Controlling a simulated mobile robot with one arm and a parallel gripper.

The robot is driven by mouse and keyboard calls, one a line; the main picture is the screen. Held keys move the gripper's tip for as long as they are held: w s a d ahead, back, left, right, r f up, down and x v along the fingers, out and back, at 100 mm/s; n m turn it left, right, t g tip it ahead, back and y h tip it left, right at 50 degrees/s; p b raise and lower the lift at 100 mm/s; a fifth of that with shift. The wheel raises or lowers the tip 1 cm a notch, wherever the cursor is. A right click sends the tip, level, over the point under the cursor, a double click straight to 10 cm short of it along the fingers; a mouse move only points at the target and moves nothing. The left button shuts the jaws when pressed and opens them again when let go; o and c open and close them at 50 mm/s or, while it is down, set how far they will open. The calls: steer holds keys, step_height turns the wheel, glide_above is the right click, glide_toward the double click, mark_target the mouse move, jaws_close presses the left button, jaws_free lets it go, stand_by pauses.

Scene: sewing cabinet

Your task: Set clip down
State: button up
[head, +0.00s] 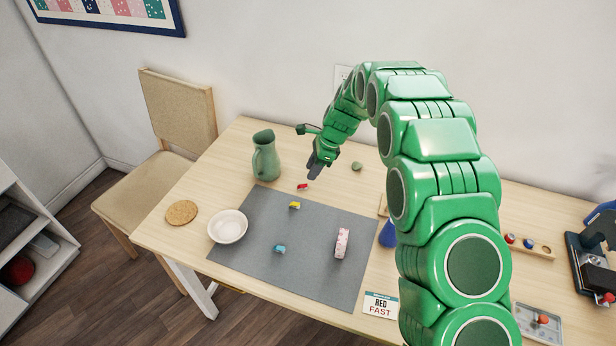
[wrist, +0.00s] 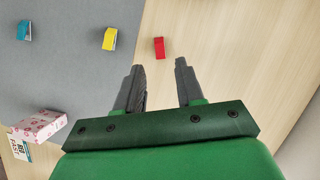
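A small red clip (head: 303,187) lies on the bare wood just beyond the far edge of the grey mat (head: 250,262). A yellow clip (head: 294,205) and a blue clip (head: 280,249) lie on the mat. My gripper (head: 314,171) is above the table near the red clip. In the wrist view my gripper (wrist: 159,67) has its fingers apart with nothing between them. The red clip (wrist: 159,47) shows just past the fingertips, apart from them. The yellow clip (wrist: 109,39) and blue clip (wrist: 24,30) are to its left.
A green pitcher (head: 265,157), a white bowl (head: 228,227) and a cork coaster (head: 182,213) stand left. A pink patterned box (head: 342,243) is on the mat. A "RED FAST" card (head: 380,305) lies at the front. A green ball (head: 356,166) lies behind.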

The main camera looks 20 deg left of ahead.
steer(key=v, duration=0.6)
steer(key=s+d+r+n+h, duration=0.1)
steer(key=s+d+r+n, duration=0.2)
steer(key=s+d+r, duration=0.65)
steer(key=s+d+r+n+h, duration=0.1)
steer(key=s+d+r+n, duration=0.2)
steer(key=s+d+r, duration=0.7)
steer(key=s+d+n+h, duration=0.1)
steer(key=s+d+n, duration=0.2)
steer(key=s+d, duration=0.6)
steer(key=s+d+n+h, duration=0.1)
steer(key=s+d+n, duration=0.3)
steer(key=s+d, duration=0.6)
steer(key=s, duration=0.6)
steer(key=shift+s+f, duration=0.2)
steer(key=shift+f, duration=0.15)
